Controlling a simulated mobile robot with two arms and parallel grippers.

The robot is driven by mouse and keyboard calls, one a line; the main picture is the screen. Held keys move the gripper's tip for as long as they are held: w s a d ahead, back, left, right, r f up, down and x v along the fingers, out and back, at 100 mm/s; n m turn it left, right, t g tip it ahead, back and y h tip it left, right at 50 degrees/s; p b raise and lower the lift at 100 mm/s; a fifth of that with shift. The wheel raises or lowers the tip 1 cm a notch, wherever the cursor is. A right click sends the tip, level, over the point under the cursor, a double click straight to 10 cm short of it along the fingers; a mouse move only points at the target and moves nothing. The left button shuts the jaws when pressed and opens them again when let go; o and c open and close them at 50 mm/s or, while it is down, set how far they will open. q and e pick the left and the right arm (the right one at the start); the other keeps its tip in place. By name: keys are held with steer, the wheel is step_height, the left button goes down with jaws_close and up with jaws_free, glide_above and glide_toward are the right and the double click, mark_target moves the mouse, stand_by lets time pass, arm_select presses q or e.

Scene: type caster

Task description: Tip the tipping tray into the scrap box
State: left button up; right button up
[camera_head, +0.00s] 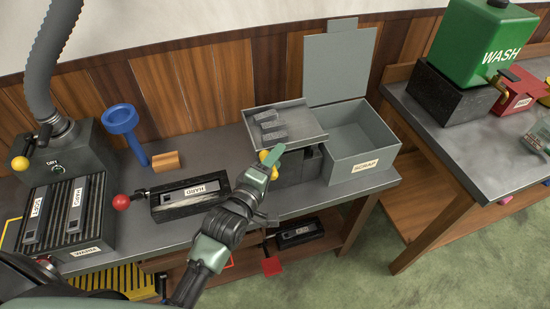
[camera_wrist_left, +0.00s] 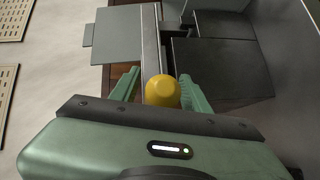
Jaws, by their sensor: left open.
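The tipping tray (camera_head: 308,127) is a shallow grey tray on a dark stand, with several grey metal pieces (camera_head: 270,126) lying in it. A yellow knob (camera_head: 265,156) sits at its front left. The grey scrap box (camera_head: 372,165), labelled SCRAP, stands just right of the tray with its lid (camera_head: 340,65) raised at the back. My left gripper (camera_head: 271,161) is at the knob. In the left wrist view the yellow knob (camera_wrist_left: 162,91) lies between the spread green fingers; contact cannot be told. My right gripper is not in view.
Left of my arm lie a dark HARD type case (camera_head: 185,197), a red ball knob (camera_head: 121,202) and a blue funnel-like stand (camera_head: 122,120). A dryer (camera_head: 65,160) with a hose stands far left. A second bench with a green WASH tank (camera_head: 485,45) is right, across a gap.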

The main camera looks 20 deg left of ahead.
arm_select(q)
steer(key=shift+s, duration=0.1)
jaws_close()
stand_by(1.3)
